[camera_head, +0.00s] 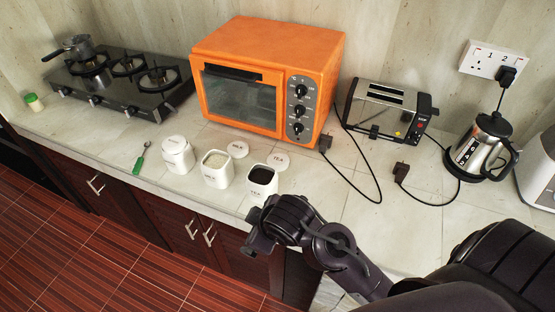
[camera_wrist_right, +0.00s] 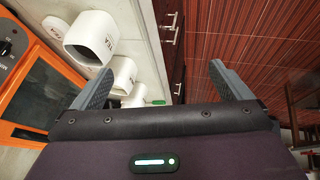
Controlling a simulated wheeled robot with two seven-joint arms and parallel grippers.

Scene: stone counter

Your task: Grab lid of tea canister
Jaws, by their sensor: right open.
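The tea canister (camera_head: 262,186) is a white square pot, open and dark inside, standing near the counter's front edge. Its round white lid (camera_head: 279,160), marked TEA, lies flat on the counter just behind it. In the right wrist view the canister (camera_wrist_right: 88,42) is at upper left, with the lid (camera_wrist_right: 54,26) to its left. My right gripper (camera_wrist_right: 160,69) is open and empty, with nothing between its fingers. In the head view it is beside and in front of the canister, near the counter edge, apart from the lid. My left gripper is out of view.
An open white canister (camera_head: 217,171) and a closed one (camera_head: 177,156) stand left of the tea canister. Another lid (camera_head: 238,149) lies behind them. An orange oven (camera_head: 270,77), toaster (camera_head: 388,107) and kettle (camera_head: 479,148) stand farther back. Cables lie to the right.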

